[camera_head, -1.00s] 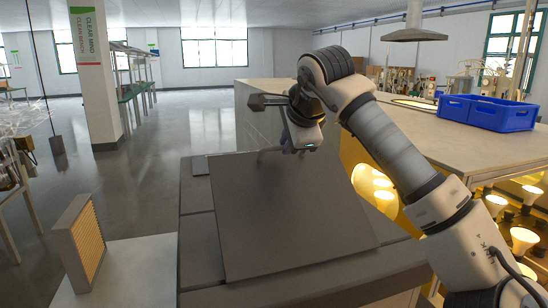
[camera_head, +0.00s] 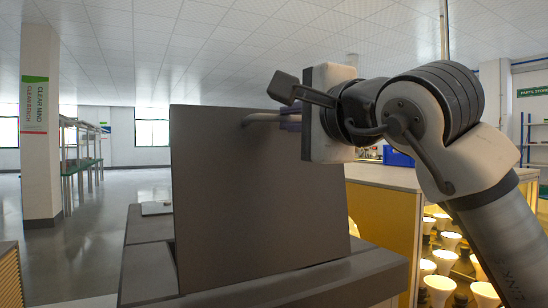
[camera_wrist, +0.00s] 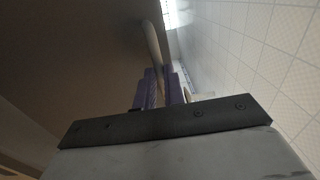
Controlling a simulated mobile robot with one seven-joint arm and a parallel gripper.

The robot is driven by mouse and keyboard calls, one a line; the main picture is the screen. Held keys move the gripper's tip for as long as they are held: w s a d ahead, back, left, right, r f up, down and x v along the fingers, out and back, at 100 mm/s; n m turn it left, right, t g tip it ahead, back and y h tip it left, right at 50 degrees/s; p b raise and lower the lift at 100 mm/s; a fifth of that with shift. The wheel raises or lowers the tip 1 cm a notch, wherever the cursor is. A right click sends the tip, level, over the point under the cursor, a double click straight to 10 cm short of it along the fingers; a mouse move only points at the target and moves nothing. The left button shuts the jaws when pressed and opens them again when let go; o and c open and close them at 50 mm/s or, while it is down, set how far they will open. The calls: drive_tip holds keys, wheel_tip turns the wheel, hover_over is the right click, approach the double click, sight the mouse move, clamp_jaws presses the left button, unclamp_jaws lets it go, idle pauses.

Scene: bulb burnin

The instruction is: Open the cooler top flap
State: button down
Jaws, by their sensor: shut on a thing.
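The cooler top flap (camera_head: 255,200) is a dark grey panel standing steeply raised, close to upright, on the grey cooler body (camera_head: 150,270). In the wrist view the purple fingers (camera_wrist: 158,90) close around the handle (camera_wrist: 153,42), with the dark flap surface (camera_wrist: 80,60) on the left. The cooler's opening behind the flap is hidden.
A lit cabinet with several glowing bulbs (camera_head: 445,262) stands right of the cooler, under a pale countertop (camera_head: 385,177). A blue crate (camera_head: 397,157) is on it, partly hidden by my arm. A pillar (camera_head: 40,130) stands at left; open floor (camera_head: 100,230) lies beyond.

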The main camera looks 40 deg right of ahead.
drive_tip(key=s+a+f+t+h+b, duration=0.1)
drive_tip(key=s+t+b, duration=0.2)
drive_tip(key=s+b, duration=0.2)
drive_tip(key=shift+s+a+f, duration=0.3)
drive_tip(key=shift+s+a, duration=0.1)
drive_tip(key=shift+s, duration=0.2)
drive_tip(key=c, duration=1.5)
unclamp_jaws()
drive_tip(key=shift+s+f, duration=0.1)
